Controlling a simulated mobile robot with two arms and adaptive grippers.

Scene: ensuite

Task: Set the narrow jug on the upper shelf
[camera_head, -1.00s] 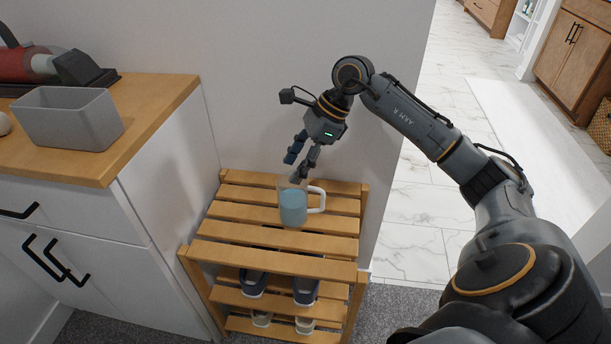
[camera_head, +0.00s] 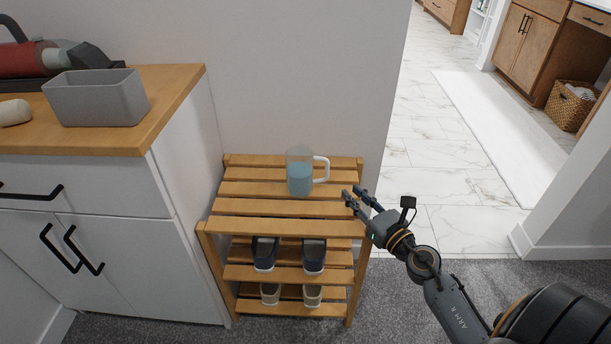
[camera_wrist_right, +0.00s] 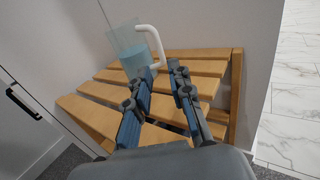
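The narrow jug (camera_head: 300,176) is clear with a white handle and holds blue liquid. It stands upright on the top slats of the wooden shelf rack (camera_head: 283,208), near the wall. My right gripper (camera_head: 356,195) is open and empty, to the right of the jug and apart from it, by the rack's right edge. In the right wrist view the jug (camera_wrist_right: 127,50) stands beyond the open fingers (camera_wrist_right: 163,78), with nothing between them. My left gripper is not in view.
Dark shoes (camera_head: 290,254) and light shoes (camera_head: 290,294) stand on the lower shelves. A white cabinet (camera_head: 120,260) with a grey bin (camera_head: 95,98) on top stands at left. Tiled floor lies open at right.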

